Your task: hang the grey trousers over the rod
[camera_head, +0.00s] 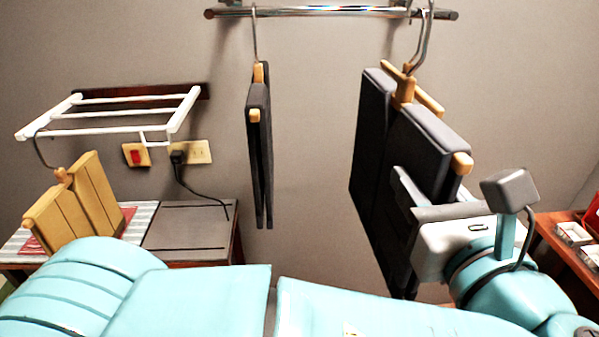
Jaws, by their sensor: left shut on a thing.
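Dark grey trousers (374,130) hang from a wooden hanger (404,88) with a metal hook (421,45) at right of centre. The hook overlaps the right part of the metal rod (330,13) at the top; I cannot tell whether it rests on it. My left arm crosses the bottom of the view, and its gripper (404,205) is shut on the grey trousers at their lower right side. The fingertips are partly hidden against the dark cloth. A second dark grey garment (260,155) on a wooden hanger hangs from the rod near its left part. My right gripper is not in view.
A white wall rack (120,115) at the left has a yellow garment (75,205) on a hanger. Sockets and a plugged cable (182,170) are on the wall. A wooden shelf (555,250) with small boxes is at right.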

